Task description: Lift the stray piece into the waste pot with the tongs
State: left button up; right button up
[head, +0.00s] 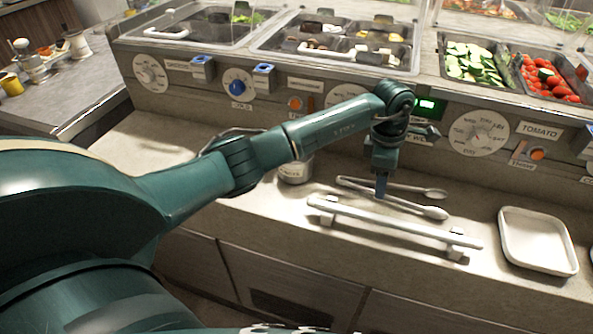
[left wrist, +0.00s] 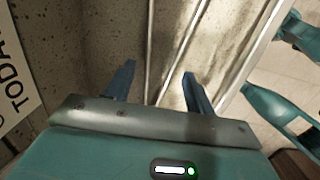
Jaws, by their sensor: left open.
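The silver tongs (head: 405,203) lie on the counter, their two arms spread apart and their tips to the right. My left gripper (head: 381,190) points down over the tongs. In the left wrist view, its fingers (left wrist: 156,82) are open, with the thin tong arms (left wrist: 151,45) running between them; I cannot tell whether they touch. A small metal pot (head: 294,171) stands left of the tongs, partly behind my arm; its label is too small to read. A green piece (head: 545,74) lies among the red tomatoes (head: 562,90) in the right-hand well. My right gripper is out of view.
A pale raised bar (head: 395,226) runs along the counter in front of the tongs. An empty white tray (head: 537,241) sits at the right. A well of sliced cucumber (head: 470,63) is beside the tomatoes. Dials and knobs line the panel behind. Clear sneeze guards stand above the wells.

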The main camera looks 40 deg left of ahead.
pick_arm(q)
jog(key=shift+w+f+b, duration=0.1)
jog(key=shift+f+b, duration=0.55)
jog(key=shift+f, duration=0.55)
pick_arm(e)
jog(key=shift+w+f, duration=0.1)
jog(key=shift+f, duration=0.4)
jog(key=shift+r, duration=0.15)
pick_arm(q)
jog(key=shift+c, duration=0.3)
jog(key=c, duration=0.4)
jog(key=shift+d, duration=0.1)
jog(key=shift+c, duration=1.2)
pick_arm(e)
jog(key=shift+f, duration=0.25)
